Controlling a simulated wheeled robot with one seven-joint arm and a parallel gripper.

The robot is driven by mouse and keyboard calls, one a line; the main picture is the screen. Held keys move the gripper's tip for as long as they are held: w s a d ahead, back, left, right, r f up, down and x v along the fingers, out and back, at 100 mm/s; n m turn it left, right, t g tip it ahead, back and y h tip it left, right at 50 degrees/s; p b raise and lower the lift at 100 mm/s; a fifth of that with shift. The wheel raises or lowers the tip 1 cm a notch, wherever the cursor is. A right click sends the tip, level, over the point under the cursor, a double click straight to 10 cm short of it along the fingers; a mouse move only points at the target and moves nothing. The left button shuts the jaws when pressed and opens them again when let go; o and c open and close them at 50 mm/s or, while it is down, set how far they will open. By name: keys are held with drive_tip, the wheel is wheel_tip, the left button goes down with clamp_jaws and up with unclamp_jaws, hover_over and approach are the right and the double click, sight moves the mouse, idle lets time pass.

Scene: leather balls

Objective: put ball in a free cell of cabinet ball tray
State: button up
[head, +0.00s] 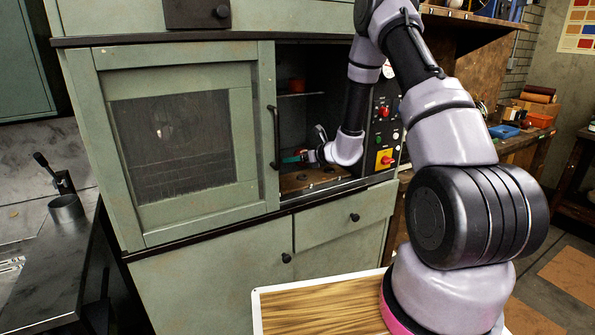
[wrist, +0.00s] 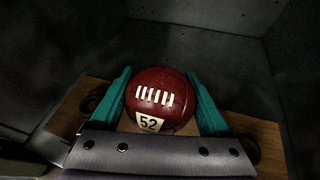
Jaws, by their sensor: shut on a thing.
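In the wrist view, a dark red leather ball (wrist: 160,90) with white lacing and a "52" label sits between the teal fingers of my gripper (wrist: 160,80), which is shut on it. The wooden ball tray (wrist: 265,132) lies beneath, with a dark round cell partly showing on each side of the ball. I cannot tell whether the ball touches the tray. In the head view, my gripper (head: 296,157) is inside the cabinet, just above the tray (head: 316,177), where dark cells show. The ball is not discernible there.
The green cabinet (head: 86,135) has its meshed sliding door (head: 172,145) on the left, and its right side is open. A control panel (head: 385,135) stands right of the opening, close to my arm.

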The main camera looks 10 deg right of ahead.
drive_tip(key=shift+f, duration=2.05)
drive_tip(key=shift+f, duration=0.1)
drive_tip(key=o, duration=1.3)
